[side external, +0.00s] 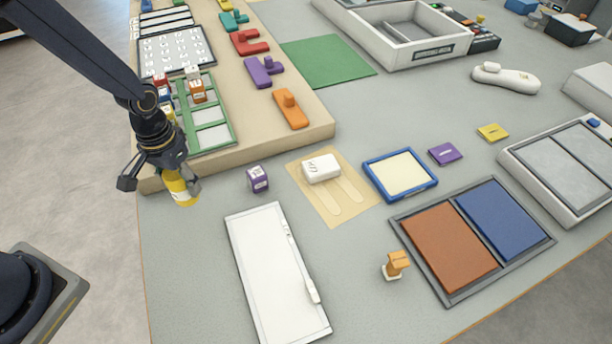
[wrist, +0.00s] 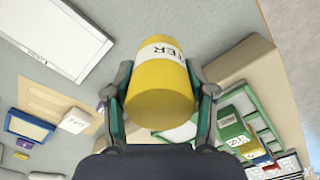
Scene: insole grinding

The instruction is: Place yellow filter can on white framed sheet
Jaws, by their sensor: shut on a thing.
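The yellow filter can (side external: 180,187) with a white label band hangs in my gripper (side external: 162,180), beside the front left corner of the beige board. In the wrist view the yellow filter can (wrist: 160,85) sits between both fingers of my gripper (wrist: 160,95), which touch its sides. The white framed sheet (side external: 277,275) lies flat on the grey table, to the right of and nearer than the can. A thin white tool lies along its right edge. The white framed sheet also shows at the upper left of the wrist view (wrist: 50,35).
A purple labelled cube (side external: 257,179) stands between the can and a tan mat with a white block (side external: 321,168). An orange stamp (side external: 396,264) stands right of the sheet. The table between can and sheet is clear.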

